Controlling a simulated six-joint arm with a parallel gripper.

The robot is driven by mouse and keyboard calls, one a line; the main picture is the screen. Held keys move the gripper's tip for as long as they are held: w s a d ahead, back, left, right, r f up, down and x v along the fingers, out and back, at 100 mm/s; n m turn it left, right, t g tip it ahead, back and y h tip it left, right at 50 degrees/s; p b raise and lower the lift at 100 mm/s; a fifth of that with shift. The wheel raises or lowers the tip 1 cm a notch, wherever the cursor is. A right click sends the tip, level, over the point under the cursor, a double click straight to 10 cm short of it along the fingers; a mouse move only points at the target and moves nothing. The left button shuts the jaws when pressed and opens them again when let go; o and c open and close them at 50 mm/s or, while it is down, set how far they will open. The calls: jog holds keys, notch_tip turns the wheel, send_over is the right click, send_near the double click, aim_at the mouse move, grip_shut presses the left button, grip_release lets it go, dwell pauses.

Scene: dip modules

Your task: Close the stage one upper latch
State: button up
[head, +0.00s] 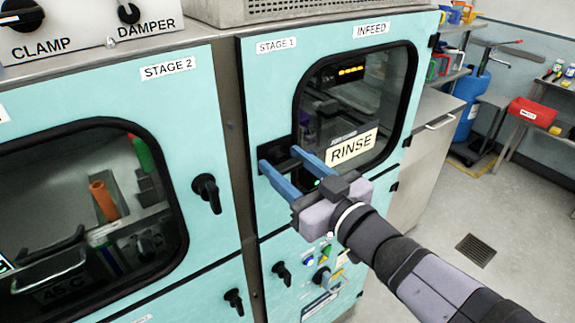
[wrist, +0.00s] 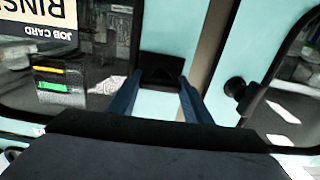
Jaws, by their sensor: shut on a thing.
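The stage one upper door (head: 262,75) is light teal with a black-framed window, a STAGE 1 label and a RINSE card, and looks flush with its frame. Its black latch (head: 281,152) sits at the door's left edge, below and left of the window. My gripper (head: 279,158) has its two blue fingers on either side of the latch, shut on it. In the wrist view the black latch (wrist: 161,68) shows between the fingertips (wrist: 160,80). The fingers partly hide the latch, so its exact angle is hard to tell.
The stage two door's black latch (head: 207,193) stands out to the left; two more black latches (head: 282,273) (head: 234,302) sit on the lower panels. Small buttons (head: 309,262) lie below my gripper. Open floor (head: 510,215) and a blue cylinder (head: 472,100) are at right.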

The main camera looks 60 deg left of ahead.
jog(key=n+b, duration=0.3)
jog(key=n, duration=0.1)
jog(key=shift+f+b, duration=0.2)
jog(key=shift+b, duration=0.2)
jog(key=n+b, duration=0.3)
jog(key=n, duration=0.1)
jog(key=shift+s+n, duration=0.15)
jog(key=shift+n, duration=0.15)
jog(key=n+b, duration=0.4)
jog(key=n, duration=0.1)
jog(key=shift+n+b, duration=0.85)
jog(key=shift+n, duration=1.05)
jog(key=o, duration=1.1)
jog(key=shift+c, duration=0.2)
